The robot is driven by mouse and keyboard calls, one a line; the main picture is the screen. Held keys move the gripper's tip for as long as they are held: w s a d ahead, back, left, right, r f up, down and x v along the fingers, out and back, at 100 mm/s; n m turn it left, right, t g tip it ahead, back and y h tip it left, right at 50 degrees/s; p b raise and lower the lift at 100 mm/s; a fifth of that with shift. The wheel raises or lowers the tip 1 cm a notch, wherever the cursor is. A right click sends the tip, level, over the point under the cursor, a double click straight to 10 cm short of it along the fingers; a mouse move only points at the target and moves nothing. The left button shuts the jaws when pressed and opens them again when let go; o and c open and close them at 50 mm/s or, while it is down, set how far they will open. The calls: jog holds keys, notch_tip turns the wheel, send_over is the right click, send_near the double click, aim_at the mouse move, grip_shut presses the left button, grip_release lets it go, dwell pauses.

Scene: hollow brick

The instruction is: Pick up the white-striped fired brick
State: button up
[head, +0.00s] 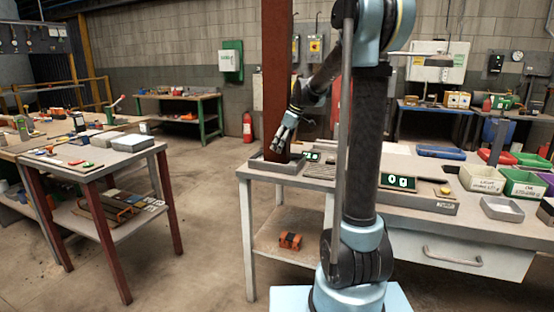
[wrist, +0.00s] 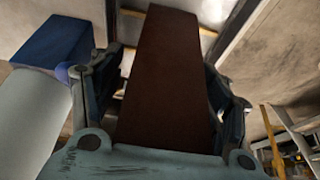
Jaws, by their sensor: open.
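I cannot make out a white-striped brick for certain in either view. My gripper (head: 281,142) is open, angled down over the left end of the grey workbench (head: 405,166) in the head view. It is above a shallow grey tray (head: 262,166), whose inside is mostly hidden. In the wrist view my gripper (wrist: 165,95) has its fingers spread on either side of a plain dark reddish-brown form (wrist: 165,60). No stripe shows on it. I cannot tell whether the fingers touch it or whether it is the brown post (head: 276,70) seen behind my gripper in the head view.
A digital display unit (head: 398,181) and several bins, including a green one (head: 524,184), stand to the right on the workbench. An orange-and-black object (head: 290,240) lies on its lower shelf. A cluttered side table (head: 97,167) is at left, with open floor between.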

aim_at(277, 156)
jog(key=x, duration=0.3)
jog(key=shift+a+f, duration=0.2)
jog(key=shift+a, duration=0.05)
jog(key=shift+w+a+f, duration=0.1)
jog(key=shift+a+f, duration=0.05)
jog(key=shift+f, duration=0.2)
jog(key=shift+f, duration=0.25)
jog(key=c, duration=1.5)
